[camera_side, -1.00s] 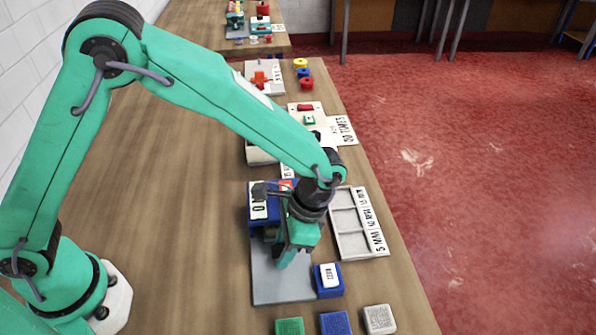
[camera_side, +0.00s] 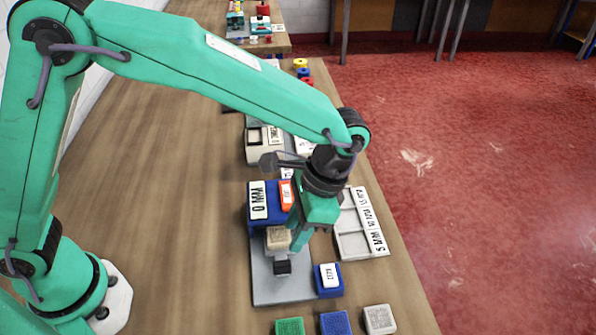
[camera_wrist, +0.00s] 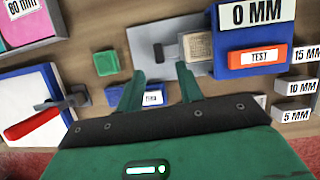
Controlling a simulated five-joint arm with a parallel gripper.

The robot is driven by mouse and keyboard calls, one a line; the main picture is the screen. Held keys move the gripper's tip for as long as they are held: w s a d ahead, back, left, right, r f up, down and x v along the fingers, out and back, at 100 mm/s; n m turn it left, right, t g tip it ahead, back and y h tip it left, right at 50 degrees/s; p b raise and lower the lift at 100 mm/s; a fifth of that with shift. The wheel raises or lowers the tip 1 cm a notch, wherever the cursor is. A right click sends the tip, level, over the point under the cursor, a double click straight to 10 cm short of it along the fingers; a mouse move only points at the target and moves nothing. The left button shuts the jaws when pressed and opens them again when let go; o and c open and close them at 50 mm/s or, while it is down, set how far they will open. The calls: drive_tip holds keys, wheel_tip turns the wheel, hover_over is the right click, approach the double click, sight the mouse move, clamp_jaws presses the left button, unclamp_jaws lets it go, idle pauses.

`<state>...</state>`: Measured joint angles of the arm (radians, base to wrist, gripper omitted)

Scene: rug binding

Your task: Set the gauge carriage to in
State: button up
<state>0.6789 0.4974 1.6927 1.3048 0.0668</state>
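The gauge has a grey baseplate (camera_side: 265,290), seen in the wrist view as well (camera_wrist: 148,45). On it stands a blue housing (camera_side: 254,222) with a "0 MM" display (camera_wrist: 251,13) and an orange TEST button (camera_wrist: 257,56). A beige block (camera_side: 278,238), apparently the carriage, sits against the housing's front, with a dark knob (camera_side: 283,267) beyond it. It also shows in the wrist view (camera_wrist: 197,47). My gripper (camera_side: 303,243) hangs above and to the right of the carriage. In the wrist view its fingers (camera_wrist: 158,85) stand apart, with nothing held.
A blue block with a white labelled button (camera_side: 328,276) stands right of the plate. Green (camera_side: 289,327), blue (camera_side: 336,323) and grey (camera_side: 379,319) blocks lie in front. A compartmented tray (camera_side: 350,245) is at the right. Bare table lies left of the gauge.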

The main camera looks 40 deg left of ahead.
drive_tip(key=s+a+r+n+t+h, duration=0.1)
drive_tip(key=a+r+n+t+h, duration=0.1)
drive_tip(key=a+r, duration=0.5)
drive_tip(key=s+a+r+n+t+h, duration=0.1)
drive_tip(key=a+r+n+t, duration=0.15)
drive_tip(key=a+r, duration=0.45)
drive_tip(key=s+a+n+t, duration=0.3)
drive_tip(key=s+a, duration=0.2)
drive_tip(key=a, duration=0.5)
drive_tip(key=shift+s, duration=0.4)
idle(0.5)
drive_tip(key=shift+f, duration=0.1)
idle(0.4)
